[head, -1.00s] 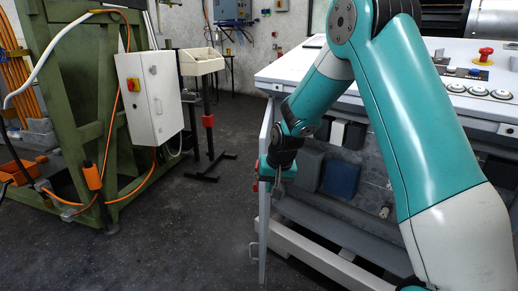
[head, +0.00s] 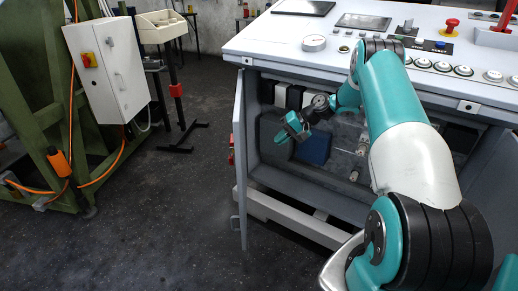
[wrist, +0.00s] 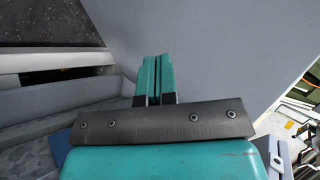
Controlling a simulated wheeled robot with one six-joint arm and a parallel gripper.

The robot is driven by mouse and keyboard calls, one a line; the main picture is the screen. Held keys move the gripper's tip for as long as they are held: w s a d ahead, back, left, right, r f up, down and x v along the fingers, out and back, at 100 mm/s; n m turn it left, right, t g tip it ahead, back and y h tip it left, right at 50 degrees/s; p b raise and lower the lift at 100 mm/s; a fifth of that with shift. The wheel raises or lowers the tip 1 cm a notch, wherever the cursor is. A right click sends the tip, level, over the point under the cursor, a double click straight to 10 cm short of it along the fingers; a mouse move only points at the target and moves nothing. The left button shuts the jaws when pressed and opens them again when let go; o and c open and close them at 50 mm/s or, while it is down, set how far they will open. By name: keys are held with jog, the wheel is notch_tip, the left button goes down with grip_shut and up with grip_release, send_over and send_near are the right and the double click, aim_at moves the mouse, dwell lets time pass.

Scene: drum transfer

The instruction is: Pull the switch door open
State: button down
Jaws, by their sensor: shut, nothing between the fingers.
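The switch door (head: 240,165) is a tall grey panel at the left end of the console's front. In the wrist view the door looks like the broad grey surface (wrist: 215,45) ahead and to the right. My gripper (head: 281,136) is on the door's inner side, in front of the open compartment. Its teal fingers (wrist: 153,80) are together and empty, pointing toward the panel. Whether they touch it cannot be told.
The open compartment holds a blue box (head: 314,148) and other parts. The console top (head: 300,38) overhangs it, and a pale lower rail (head: 295,222) runs below. A white switch box (head: 108,70) hangs left; dark floor (head: 175,215) left of the door is clear.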

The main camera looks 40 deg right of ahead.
jog(key=w+a+r+x, duration=0.1)
jog(key=r+x, duration=0.1)
jog(key=x, duration=1)
jog(key=shift+w+a+p, duration=0.15)
jog(key=shift+a+p, duration=0.2)
jog(key=shift+a, duration=0.05)
jog(key=shift+f, duration=0.15)
